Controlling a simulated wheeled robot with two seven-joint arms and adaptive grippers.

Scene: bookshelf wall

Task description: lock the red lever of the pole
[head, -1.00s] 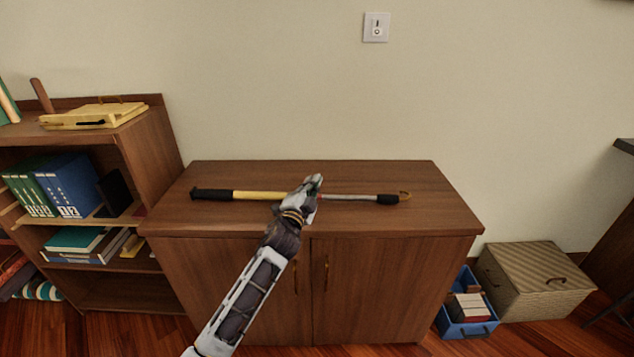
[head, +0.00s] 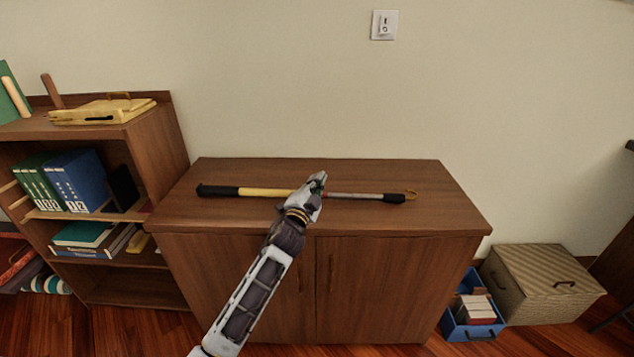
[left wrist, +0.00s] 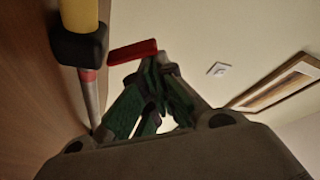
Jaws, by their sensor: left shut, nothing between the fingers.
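The pole (head: 262,192) lies across the cabinet top, with a black grip at its left end, a yellow section, a grey section and a brass-coloured hook at the right. My left gripper (head: 318,181) is over the middle of the pole and hides the lever in the head view. In the left wrist view, the red lever (left wrist: 132,52) sticks out sideways from the black collar (left wrist: 79,46) beside the yellow tube. My left fingertips (left wrist: 158,66) are shut and empty, close to the lever's free end; I cannot tell whether they touch it. My right gripper is not in view.
The wooden cabinet (head: 410,217) has free room around the pole. A bookshelf (head: 160,150) with a yellow case (head: 100,112) stands at the left. A blue bin (head: 470,330) and a woven box (head: 545,280) stand on the floor at the right. A wall switch (head: 384,25) is above.

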